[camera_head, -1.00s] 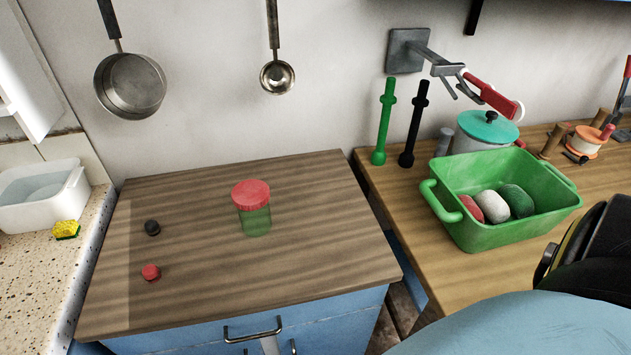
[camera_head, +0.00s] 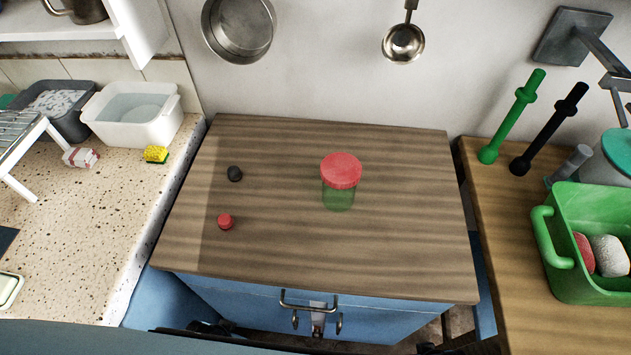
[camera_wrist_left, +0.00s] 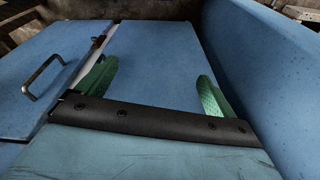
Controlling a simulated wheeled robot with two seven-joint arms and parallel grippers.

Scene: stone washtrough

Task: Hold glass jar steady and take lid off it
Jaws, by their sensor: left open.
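The glass jar (camera_head: 338,197) is green and see-through and stands upright on the wooden cabinet top, right of its middle. The red lid (camera_head: 341,170) sits on the jar's mouth. My left gripper (camera_wrist_left: 155,88) shows in the left wrist view, with two green fingers wide apart and nothing between them. It is in front of blue cabinet panels, away from the jar. My right gripper is not in view.
A black knob (camera_head: 234,173) and a red knob (camera_head: 225,222) lie on the cabinet top (camera_head: 280,240) left of the jar. A green basin (camera_head: 575,285) stands on the right counter. A white tub (camera_head: 133,128) and a yellow sponge (camera_head: 156,154) are at left. Space around the jar is clear.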

